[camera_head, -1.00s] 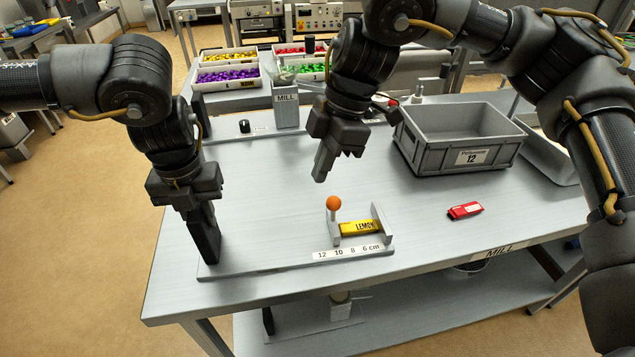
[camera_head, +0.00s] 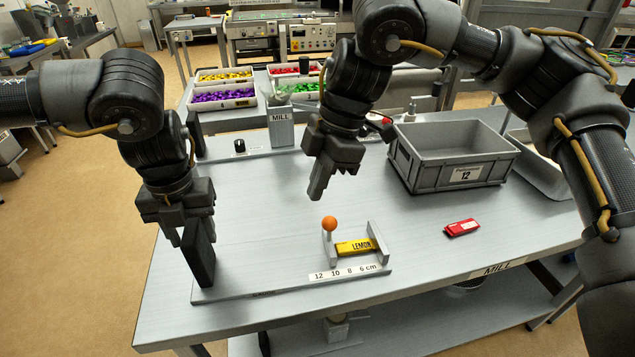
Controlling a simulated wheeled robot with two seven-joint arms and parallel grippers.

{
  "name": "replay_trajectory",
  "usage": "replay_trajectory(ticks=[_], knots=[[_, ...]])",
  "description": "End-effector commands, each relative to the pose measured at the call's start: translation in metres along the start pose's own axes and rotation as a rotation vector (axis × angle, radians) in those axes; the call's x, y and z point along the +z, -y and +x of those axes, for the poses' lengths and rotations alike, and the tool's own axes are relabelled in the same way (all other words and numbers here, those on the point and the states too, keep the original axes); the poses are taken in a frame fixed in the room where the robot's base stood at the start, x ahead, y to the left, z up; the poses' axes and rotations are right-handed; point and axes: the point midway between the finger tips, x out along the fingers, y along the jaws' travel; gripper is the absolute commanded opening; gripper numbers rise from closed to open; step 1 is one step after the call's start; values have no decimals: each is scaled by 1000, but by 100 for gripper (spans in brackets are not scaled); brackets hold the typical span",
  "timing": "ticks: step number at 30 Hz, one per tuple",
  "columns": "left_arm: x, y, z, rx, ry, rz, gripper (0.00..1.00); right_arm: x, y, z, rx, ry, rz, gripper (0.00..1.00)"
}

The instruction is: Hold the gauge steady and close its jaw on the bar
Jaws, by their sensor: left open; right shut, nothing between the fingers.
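The gauge is a grey base (camera_head: 255,286) marked 12 10 8 6 cm, with a black upright block (camera_head: 203,262) at its left end. The sliding jaw carries an orange knob (camera_head: 329,223). A yellow LEMON bar (camera_head: 356,247) lies between this jaw and the fixed jaw (camera_head: 377,240) at the right. Whether the sliding jaw touches the bar is unclear. My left gripper (camera_head: 186,238) is open at the top of the black block; I cannot tell whether the block is between its fingers. My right gripper (camera_head: 316,193) is shut and empty, above and slightly behind the orange knob.
A red packet (camera_head: 461,228) lies right of the gauge. A grey crate labelled 12 (camera_head: 410,170) stands behind it. A MILL block (camera_head: 281,130) and a black knob (camera_head: 240,146) are at the table's back. Bins of coloured pieces stand beyond. The tabletop between gauge and crate is clear.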

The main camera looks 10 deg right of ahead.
Motion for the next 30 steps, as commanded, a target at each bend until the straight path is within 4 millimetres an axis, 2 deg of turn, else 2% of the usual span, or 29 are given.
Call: replay_trajectory(ticks=[9, 15, 21, 30], knots=[[1, 0, -67, -1, 4, -2, 49, 0, 0, 0, 0, 0, 0, 0], [1, 0, -96, 1, 2, -1, 49, 0, 0, 0, 0, 0, 0, 0], [0, 0, -105, 0, 0, 0, 49, 0, 0, 0, 0, 0, 0, 0], [0, 0, -105, 0, -1, 0, 49, 0, 0, 0, 0, 0, 0, 0]])
